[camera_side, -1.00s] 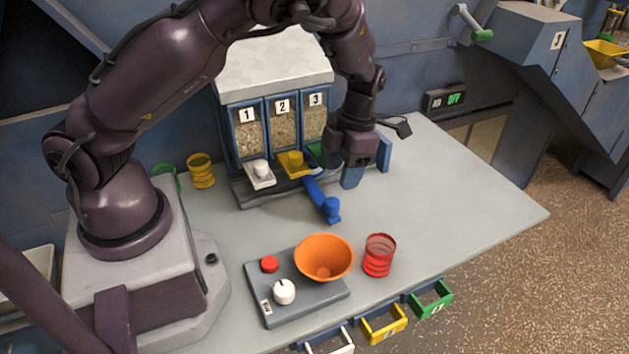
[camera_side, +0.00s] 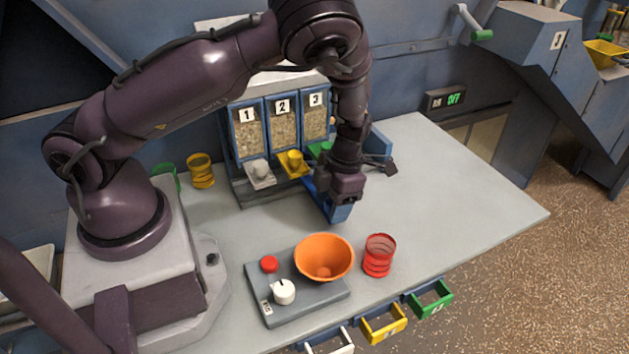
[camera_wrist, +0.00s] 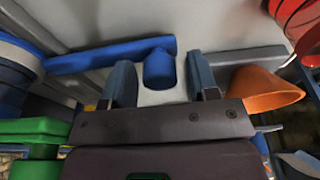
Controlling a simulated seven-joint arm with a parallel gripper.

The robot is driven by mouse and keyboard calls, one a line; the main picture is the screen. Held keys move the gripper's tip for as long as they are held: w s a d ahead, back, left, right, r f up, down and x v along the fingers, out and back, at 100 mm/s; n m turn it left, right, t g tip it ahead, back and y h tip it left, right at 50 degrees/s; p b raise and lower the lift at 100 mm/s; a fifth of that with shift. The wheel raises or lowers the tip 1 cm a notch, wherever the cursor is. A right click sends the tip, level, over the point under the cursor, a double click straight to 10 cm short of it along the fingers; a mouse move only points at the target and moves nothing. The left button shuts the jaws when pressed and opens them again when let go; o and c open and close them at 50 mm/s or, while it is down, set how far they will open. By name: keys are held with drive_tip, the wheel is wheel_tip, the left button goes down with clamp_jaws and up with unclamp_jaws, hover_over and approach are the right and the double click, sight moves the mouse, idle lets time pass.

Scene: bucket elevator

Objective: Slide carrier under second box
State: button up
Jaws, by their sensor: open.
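The boxes stand in a row at the back, numbered 1, 2 and 3; the second box (camera_side: 282,121) is in the middle. The blue carrier is mostly hidden behind my gripper (camera_side: 338,212) in the side view. In the wrist view the blue carrier (camera_wrist: 105,55) shows as a long bar with a round knob (camera_wrist: 160,70) at one end. My gripper (camera_wrist: 163,85) is open, with one finger on each side of the knob. I cannot tell whether the fingers touch it. A yellow slide (camera_side: 294,164) sits at the foot of box 2.
A white slide (camera_side: 260,173) is under box 1 and a green one (camera_side: 319,149) under box 3. An orange bowl (camera_side: 324,257) rests on a grey scale (camera_side: 310,301). A red cup (camera_side: 379,255) stands right of it. The table's right side is clear.

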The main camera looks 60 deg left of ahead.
drive_tip(key=c, duration=0.7)
drive_tip(key=shift+o, duration=0.2)
drive_tip(key=shift+s, duration=3.5)
drive_tip(key=o, duration=0.7)
wheel_tip(320, 180, up, 12)
drive_tip(key=w, duration=0.1)
drive_tip(key=shift+w, duration=0.1)
